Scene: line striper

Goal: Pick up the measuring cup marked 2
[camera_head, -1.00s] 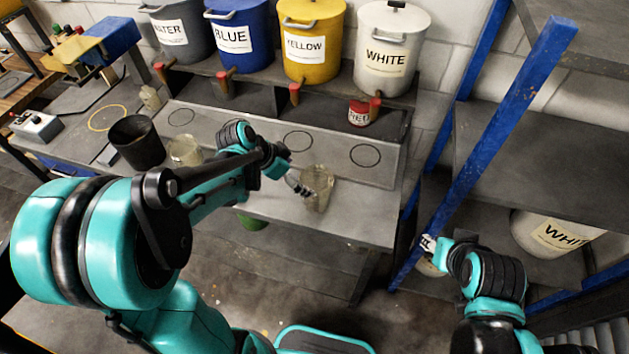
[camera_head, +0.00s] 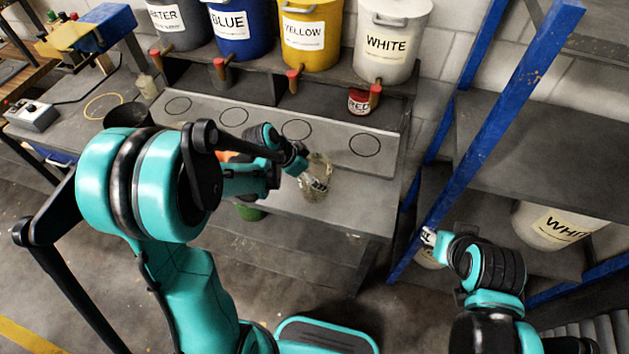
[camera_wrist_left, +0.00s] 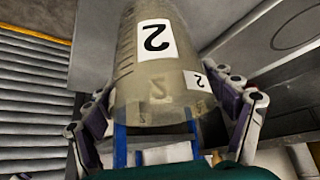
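The measuring cup marked 2 (camera_head: 317,168) is clear and yellowish and stands upright on the grey bench shelf. In the left wrist view the cup (camera_wrist_left: 150,60) fills the upper middle, with a white label reading 2. My left gripper (camera_head: 312,181) is at the cup. Its fingers are spread, one on each side of the cup's wall; whether both touch it is hard to tell. My right gripper (camera_head: 430,240) is far to the right, by the blue rack post, small and partly hidden.
Labelled buckets, including white (camera_head: 392,40) and yellow (camera_head: 309,35), stand on the bench's upper shelf. A small red-labelled can (camera_head: 358,101) sits below them. A blue rack post (camera_head: 490,140) rises at right. A black container (camera_head: 128,114) is at left, partly behind my arm.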

